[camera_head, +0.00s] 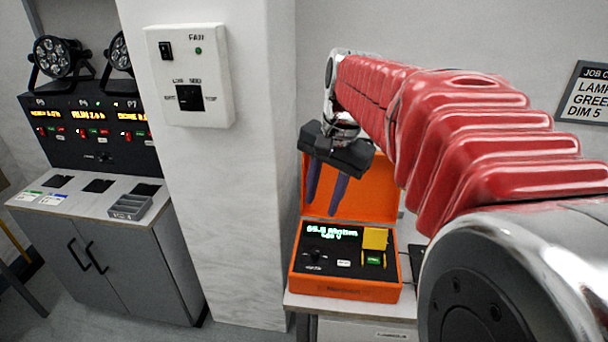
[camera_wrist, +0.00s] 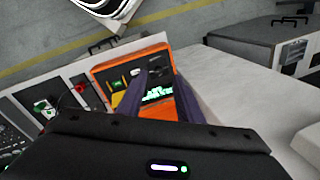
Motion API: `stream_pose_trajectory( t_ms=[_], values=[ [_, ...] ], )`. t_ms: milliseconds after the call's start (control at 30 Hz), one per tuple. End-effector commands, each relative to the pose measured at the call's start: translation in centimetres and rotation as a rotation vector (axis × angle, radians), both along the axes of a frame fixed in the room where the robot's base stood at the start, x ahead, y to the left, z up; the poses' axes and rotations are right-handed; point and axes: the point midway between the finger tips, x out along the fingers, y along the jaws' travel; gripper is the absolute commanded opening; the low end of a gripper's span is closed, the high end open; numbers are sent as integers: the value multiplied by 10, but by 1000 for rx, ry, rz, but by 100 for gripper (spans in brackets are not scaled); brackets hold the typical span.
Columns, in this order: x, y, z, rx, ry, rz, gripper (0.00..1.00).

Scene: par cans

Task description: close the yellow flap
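The yellow flap (camera_head: 375,238) is on the panel of an orange case, at its right side. It appears raised, with a green-lit control (camera_head: 374,258) showing just below it. In the wrist view a part of the yellow flap (camera_wrist: 119,100) shows beside a dark finger. My gripper (camera_head: 322,206) is above and to the left of the flap, over the case and in front of its lid. Its two dark purple fingers point down, apart, with nothing between them. The wrist view also shows the spread fingers of my gripper (camera_wrist: 160,78).
The orange case (camera_head: 345,288) stands on a pale surface, its lid (camera_head: 375,190) open behind the panel. A lit display (camera_head: 332,232) is left of the flap. A wall column with a white switch box (camera_head: 190,75) and a cabinet (camera_head: 125,270) stand to the left.

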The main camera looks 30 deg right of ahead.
Motion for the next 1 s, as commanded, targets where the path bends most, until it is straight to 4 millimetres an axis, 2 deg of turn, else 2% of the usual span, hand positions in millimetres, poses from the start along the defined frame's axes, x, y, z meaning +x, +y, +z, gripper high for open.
stream_pose_trajectory(
  t_ms=[200,500,1000],
  values=[
    [21,-39,-2,72,72,-191,33],
    [41,-96,-11,170,171,-445,33],
    [52,-199,-43,327,345,-855,33]
  ],
)
